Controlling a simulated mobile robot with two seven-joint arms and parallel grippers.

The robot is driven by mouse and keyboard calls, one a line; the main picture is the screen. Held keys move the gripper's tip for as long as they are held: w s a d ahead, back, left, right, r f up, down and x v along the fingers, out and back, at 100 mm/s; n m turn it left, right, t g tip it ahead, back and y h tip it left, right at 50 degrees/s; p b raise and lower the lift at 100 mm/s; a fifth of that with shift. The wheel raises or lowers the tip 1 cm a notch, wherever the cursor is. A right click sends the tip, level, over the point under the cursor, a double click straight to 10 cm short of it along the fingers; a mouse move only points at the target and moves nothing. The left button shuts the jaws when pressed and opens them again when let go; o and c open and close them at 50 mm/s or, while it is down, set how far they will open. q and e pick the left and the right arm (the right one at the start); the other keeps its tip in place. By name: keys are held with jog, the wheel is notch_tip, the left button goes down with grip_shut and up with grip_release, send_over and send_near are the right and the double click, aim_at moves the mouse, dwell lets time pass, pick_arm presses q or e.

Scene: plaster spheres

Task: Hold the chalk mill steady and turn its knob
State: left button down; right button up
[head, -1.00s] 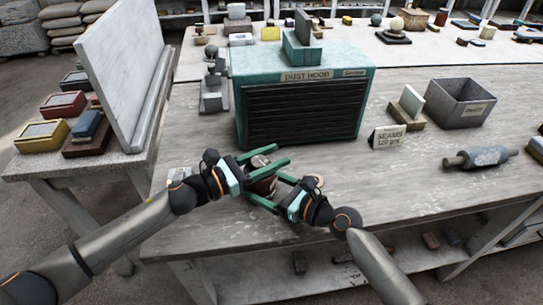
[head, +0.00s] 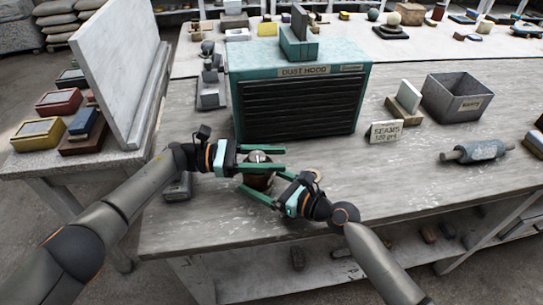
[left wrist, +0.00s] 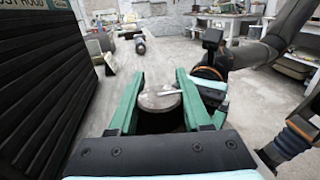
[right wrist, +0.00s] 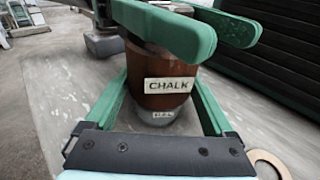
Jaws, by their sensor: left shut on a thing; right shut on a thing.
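The chalk mill (head: 258,182) stands upright on the worktable, in front of the dust hood. It is a brown cylinder with a CHALK label (right wrist: 170,86) and a grey lower part (right wrist: 163,115) in the right wrist view. My right gripper (head: 262,181) is shut on the mill's body, one finger on each side. My left gripper (head: 272,159) is shut at the mill's top, above the right one. In the left wrist view a round pale top (left wrist: 160,98) with a small light bar lies between its fingers. The knob's contact with the fingers is partly hidden.
The green dust hood (head: 300,105) stands close behind the mill. A pale ring (head: 318,176) lies on the table just right of it. A SEAMS sign (head: 384,132), a grey metal bin (head: 455,98) and a roller (head: 478,151) are further right. The table's front right is clear.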

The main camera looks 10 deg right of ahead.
pick_arm(q)
jog(key=shift+s+m+g, duration=0.1)
jog(key=shift+m+g, duration=0.2)
jog(key=shift+g, duration=0.2)
jog(key=shift+c, duration=1.7)
grip_release()
jog(key=shift+a, duration=0.1)
jog(key=v, duration=0.7)
jog(key=shift+a, duration=0.2)
